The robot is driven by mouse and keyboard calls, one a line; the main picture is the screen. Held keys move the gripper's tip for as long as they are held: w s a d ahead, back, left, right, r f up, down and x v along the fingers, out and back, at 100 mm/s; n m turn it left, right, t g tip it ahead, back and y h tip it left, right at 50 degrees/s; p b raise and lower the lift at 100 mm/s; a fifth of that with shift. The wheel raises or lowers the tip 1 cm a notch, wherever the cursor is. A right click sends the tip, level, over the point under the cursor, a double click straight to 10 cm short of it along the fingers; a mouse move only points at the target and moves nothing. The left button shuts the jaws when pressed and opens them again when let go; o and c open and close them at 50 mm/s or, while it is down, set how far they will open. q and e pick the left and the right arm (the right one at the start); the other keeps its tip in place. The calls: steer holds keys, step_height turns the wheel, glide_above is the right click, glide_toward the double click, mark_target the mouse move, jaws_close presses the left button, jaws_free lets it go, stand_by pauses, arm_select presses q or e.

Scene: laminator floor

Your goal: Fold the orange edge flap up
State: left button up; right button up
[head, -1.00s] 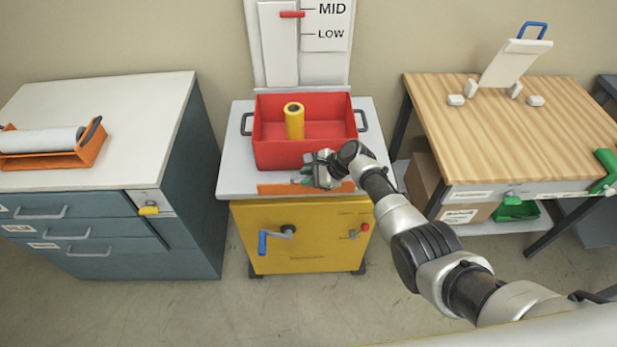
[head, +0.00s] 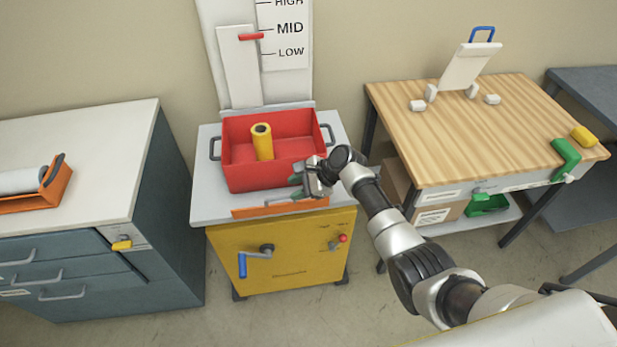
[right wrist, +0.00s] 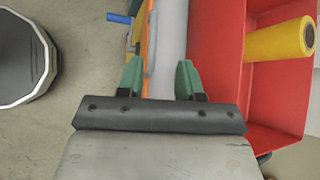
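The orange edge flap (head: 262,210) is a long, thin strip along the front edge of the grey top of the yellow cabinet (head: 285,255). In the head view its right part is close to my right gripper (head: 298,185). In the right wrist view the gripper (right wrist: 159,78) has its green fingers apart. Part of the orange flap (right wrist: 146,50), a thin grey bar and the pale top show between or just beyond them. I cannot tell whether a finger touches the flap. My left gripper is not in view.
A red tray (head: 240,178) holding a yellow roll (head: 262,143) sits just behind the flap. A blue-handled crank (head: 244,262) sticks out from the cabinet front. A drawer cabinet (head: 75,260) stands left, a wooden table (head: 440,130) right.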

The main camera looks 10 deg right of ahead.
steer(key=shift+v, duration=2.45)
steer(key=shift+a, duration=0.1)
steer(key=shift+c, duration=0.3)
